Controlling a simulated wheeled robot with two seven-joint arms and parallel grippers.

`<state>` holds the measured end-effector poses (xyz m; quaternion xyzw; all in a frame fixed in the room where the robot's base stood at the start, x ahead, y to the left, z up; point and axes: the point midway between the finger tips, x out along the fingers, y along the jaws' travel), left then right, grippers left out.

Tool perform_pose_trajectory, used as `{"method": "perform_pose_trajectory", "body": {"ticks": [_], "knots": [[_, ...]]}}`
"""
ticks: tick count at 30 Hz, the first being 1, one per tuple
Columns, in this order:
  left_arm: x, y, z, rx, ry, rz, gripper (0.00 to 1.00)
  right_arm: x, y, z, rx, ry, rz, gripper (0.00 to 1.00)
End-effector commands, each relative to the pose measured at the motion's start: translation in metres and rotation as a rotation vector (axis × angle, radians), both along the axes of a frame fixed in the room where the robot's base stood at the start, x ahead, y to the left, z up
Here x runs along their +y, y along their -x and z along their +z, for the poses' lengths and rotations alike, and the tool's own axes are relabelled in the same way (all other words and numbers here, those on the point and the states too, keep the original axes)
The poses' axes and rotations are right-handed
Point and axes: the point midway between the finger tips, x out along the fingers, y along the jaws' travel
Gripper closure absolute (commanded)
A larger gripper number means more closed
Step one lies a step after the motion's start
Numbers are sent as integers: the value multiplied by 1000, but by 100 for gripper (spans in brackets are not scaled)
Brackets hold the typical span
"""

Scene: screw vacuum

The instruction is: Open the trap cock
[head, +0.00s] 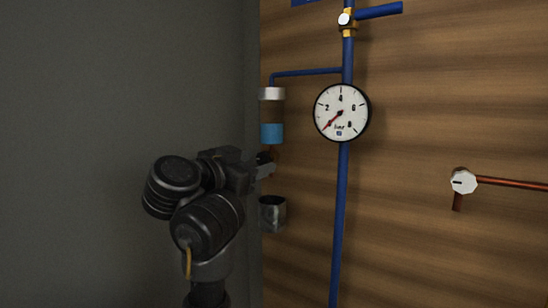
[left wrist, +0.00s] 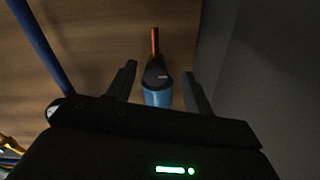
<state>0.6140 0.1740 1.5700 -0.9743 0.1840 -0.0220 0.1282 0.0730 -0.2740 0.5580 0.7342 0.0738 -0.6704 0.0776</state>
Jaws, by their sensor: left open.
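The trap (head: 271,131) hangs on the wall at the left, with a silver cap, a brownish middle and a blue lower part. Its blue part also shows in the left wrist view (left wrist: 158,97). The trap cock (left wrist: 155,75) is a dark round knob with a pale mark, at the end of the blue part, with an orange-red pipe beyond it. In the head view the cock is mostly hidden by my left gripper (head: 266,165), which is just below the trap. My left gripper (left wrist: 160,86) is open, one finger on each side of the cock, with visible gaps. My right gripper is not in view.
A metal cup (head: 272,214) is below the left gripper. A pressure gauge (head: 342,112) sits on a blue pipe (head: 338,220) to the right. A white knob (head: 463,182) on a copper pipe is farther right. A grey wall (head: 90,80) stands close on the left.

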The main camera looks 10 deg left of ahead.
Motion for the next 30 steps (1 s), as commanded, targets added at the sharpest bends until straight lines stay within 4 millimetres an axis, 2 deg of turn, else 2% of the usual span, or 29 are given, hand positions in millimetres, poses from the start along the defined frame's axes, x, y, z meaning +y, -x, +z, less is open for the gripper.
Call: {"method": "perform_pose_trajectory", "body": {"ticks": [15,25,30], "knots": [[-13,-8,0,-1,0,-9,48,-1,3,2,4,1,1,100],[-12,-8,0,0,0,-8,92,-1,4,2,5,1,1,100],[-11,-8,-1,3,6,-7,93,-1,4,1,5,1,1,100]]}}
